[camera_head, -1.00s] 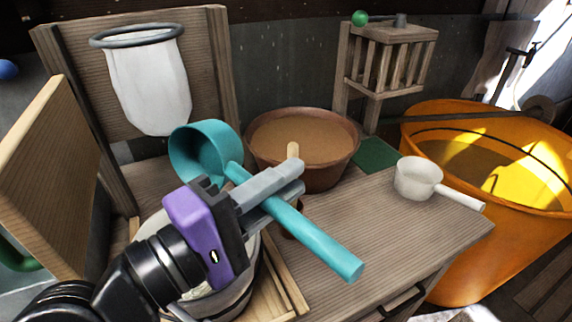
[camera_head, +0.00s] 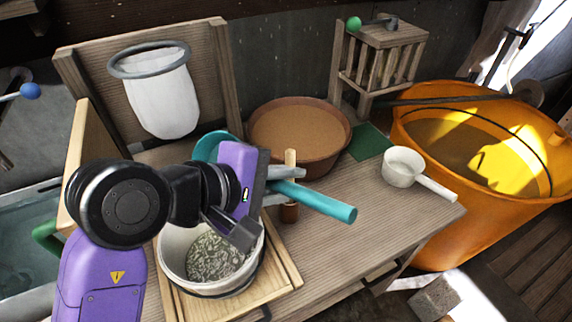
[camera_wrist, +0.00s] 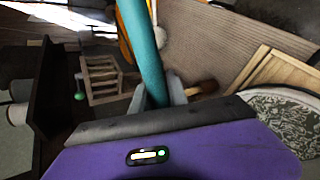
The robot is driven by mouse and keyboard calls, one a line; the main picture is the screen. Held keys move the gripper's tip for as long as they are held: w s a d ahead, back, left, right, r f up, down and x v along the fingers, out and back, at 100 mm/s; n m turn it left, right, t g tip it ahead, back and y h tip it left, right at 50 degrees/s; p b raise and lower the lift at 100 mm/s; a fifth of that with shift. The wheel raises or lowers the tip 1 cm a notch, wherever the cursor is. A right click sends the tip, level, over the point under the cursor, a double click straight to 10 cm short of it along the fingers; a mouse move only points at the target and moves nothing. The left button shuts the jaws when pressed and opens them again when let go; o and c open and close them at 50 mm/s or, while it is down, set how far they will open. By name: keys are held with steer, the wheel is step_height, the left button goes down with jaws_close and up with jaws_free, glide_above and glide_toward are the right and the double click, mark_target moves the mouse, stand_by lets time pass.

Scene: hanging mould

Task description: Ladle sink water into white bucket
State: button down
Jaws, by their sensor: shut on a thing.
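My gripper (camera_head: 287,184) is shut on the handle of a teal ladle (camera_head: 325,203), above the table's left part. The ladle's cup (camera_head: 208,146) is mostly hidden behind my arm; its contents cannot be seen. In the wrist view the teal handle (camera_wrist: 142,45) runs up from between the fingers (camera_wrist: 172,92). The white bucket (camera_head: 172,262) stands on a wooden frame below my wrist, with a grey speckled surface inside. The sink (camera_head: 22,250) is at the left edge, with clear water, partly hidden by a wooden board and my arm.
A brown bowl (camera_head: 345,140) of tan liquid stands at the back of the table. A white dipper (camera_head: 403,168) lies at the right, near a large orange tub (camera_head: 425,225). A white cloth bag (camera_head: 160,100) hangs on a ring. A wooden board (camera_head: 92,140) stands between sink and bucket.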

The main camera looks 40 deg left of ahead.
steer(key=shift+w+a+r+n+g+h+p, duration=0.15)
steer(key=shift+r+n+g+h+p, duration=0.2)
steer(key=shift+g+p, duration=1.35)
steer(key=shift+w+d+r+n+g+h+p, duration=0.15)
steer(key=shift+r+g+p, duration=0.5)
steer(key=shift+p, duration=1.9)
steer(key=shift+w+a+r+n+g+h+p, duration=0.15)
steer(key=shift+r+n+g+h+p, duration=0.15)
steer(key=shift+g+p, duration=1.45)
steer(key=shift+t+p, duration=0.35)
steer(key=shift+t, duration=0.05)
